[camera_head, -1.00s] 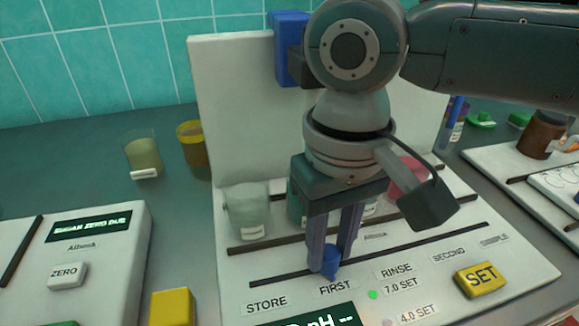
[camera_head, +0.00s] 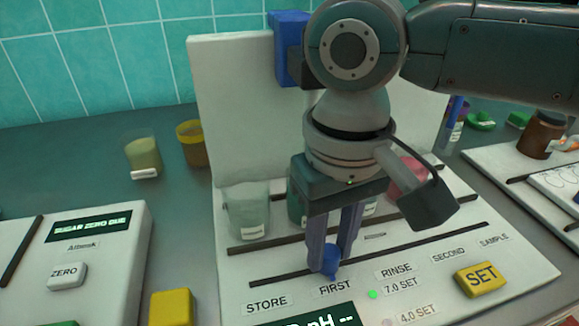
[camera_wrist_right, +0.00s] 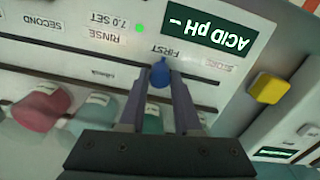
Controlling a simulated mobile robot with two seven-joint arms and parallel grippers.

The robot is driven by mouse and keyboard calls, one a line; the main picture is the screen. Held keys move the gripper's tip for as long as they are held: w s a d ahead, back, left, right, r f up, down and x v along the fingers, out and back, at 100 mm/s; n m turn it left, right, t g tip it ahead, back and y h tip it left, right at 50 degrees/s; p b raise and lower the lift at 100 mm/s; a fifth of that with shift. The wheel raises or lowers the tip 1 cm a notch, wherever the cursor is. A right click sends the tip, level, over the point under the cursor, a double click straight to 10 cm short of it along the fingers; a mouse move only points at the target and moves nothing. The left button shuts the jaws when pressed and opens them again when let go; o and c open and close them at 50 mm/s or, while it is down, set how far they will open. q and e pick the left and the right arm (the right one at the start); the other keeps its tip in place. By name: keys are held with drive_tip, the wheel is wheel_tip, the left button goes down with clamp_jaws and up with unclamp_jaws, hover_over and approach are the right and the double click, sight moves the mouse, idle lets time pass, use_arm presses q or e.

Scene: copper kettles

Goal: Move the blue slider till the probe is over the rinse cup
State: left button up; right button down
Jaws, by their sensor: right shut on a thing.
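The blue slider (camera_head: 330,263) sits in the front slot of the white pH station, just behind the FIRST label (camera_head: 335,287). It also shows in the right wrist view (camera_wrist_right: 159,74). My right gripper (camera_head: 332,250) points down and is shut on the slider. The RINSE label (camera_head: 396,270) is to the slider's right. In the right wrist view, a pale cup (camera_wrist_right: 96,110), in line with RINSE, stands between a pink cup (camera_wrist_right: 41,106) and a green cup (camera_wrist_right: 152,122). A blue block (camera_head: 285,48) is at the backboard's top; the probe is hidden behind my arm. My left gripper is not in view.
A pale cup (camera_head: 247,211) stands near STORE. The yellow SET button (camera_head: 480,279) is at the station's front right. A second white device with a ZERO button (camera_head: 67,275) is at left. The slot right of the slider is clear.

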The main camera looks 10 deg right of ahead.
drive_tip(key=shift+d+r, duration=0.15)
drive_tip(key=d+p, duration=0.4)
drive_tip(key=d, duration=0.3)
drive_tip(key=shift+w+d, duration=0.15)
drive_tip(key=shift+d, duration=0.15)
drive_tip(key=c, duration=0.6)
unclamp_jaws()
wheel_tip(320, 180, up, 10)
drive_tip(key=p, duration=0.2)
drive_tip(key=shift+a+f, duration=0.1)
drive_tip(key=shift+f, duration=0.1)
